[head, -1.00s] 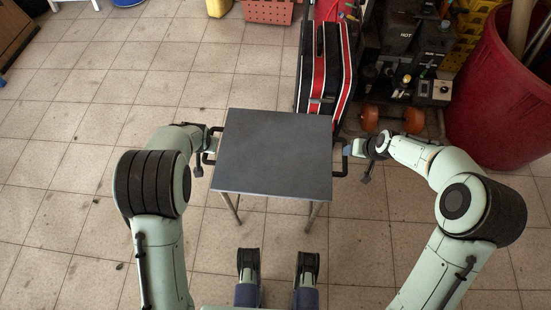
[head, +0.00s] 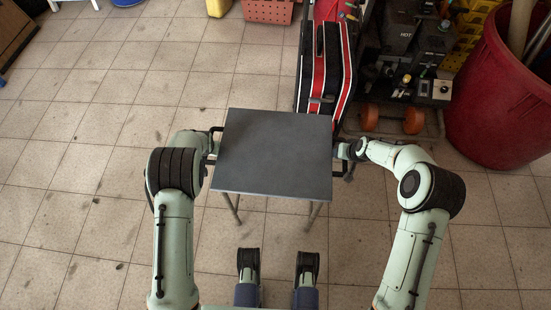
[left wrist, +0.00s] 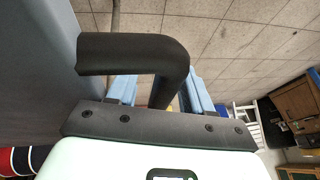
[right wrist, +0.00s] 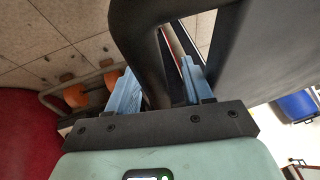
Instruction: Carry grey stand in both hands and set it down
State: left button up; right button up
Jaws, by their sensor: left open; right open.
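The grey stand (head: 272,155) has a flat dark grey top and thin legs and stands upright on the floor in front of me. It has a black handle on each side. My left gripper (left wrist: 158,95) is open, its blue fingers on either side of the stand's left handle (left wrist: 135,52). My right gripper (right wrist: 158,90) is open, its blue fingers on either side of the right handle (right wrist: 140,35). Whether any finger touches a handle I cannot tell. In the head view both grippers are mostly hidden beside the stand.
A black and red suitcase (head: 325,65) stands just behind the stand. A cart with dark machines (head: 420,50) and orange wheels is at the back right, next to a large red bin (head: 500,110). An orange basket (head: 268,10) is at the back. The tiled floor at left is clear.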

pick_arm(q)
grip_shut()
pick_arm(e)
grip_shut()
dwell(0.9)
pick_arm(q)
jog(key=shift+w+r, duration=0.2)
jog(key=shift+r, duration=0.1)
pick_arm(e)
jog(key=shift+w+r, duration=0.2)
jog(key=shift+r, duration=0.1)
